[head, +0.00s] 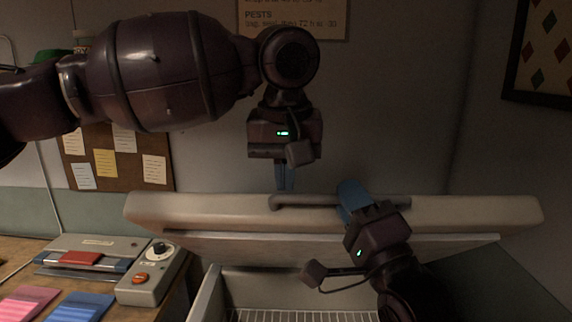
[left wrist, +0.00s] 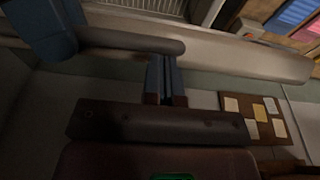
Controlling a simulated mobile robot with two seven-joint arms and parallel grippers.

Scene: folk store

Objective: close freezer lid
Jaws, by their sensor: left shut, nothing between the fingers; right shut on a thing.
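The freezer lid (head: 200,208) is a pale slab that stands raised and tilted above the open white freezer (head: 212,294), whose wire rack shows inside. A grey bar handle (head: 290,202) runs along the lid's top edge. My right gripper (head: 354,198) is shut on the handle near its right part. My left gripper (head: 285,180) points down just behind the handle's left part, its blue fingers shut and empty. In the left wrist view the shut fingers (left wrist: 165,75) are close to the handle (left wrist: 130,42); I cannot tell whether they touch it.
A table at the left holds a grey box with a dial and orange button (head: 150,275), a flat device with a red piece (head: 90,257), and pink and blue cards (head: 78,306). A cork board (head: 118,160) hangs on the wall behind.

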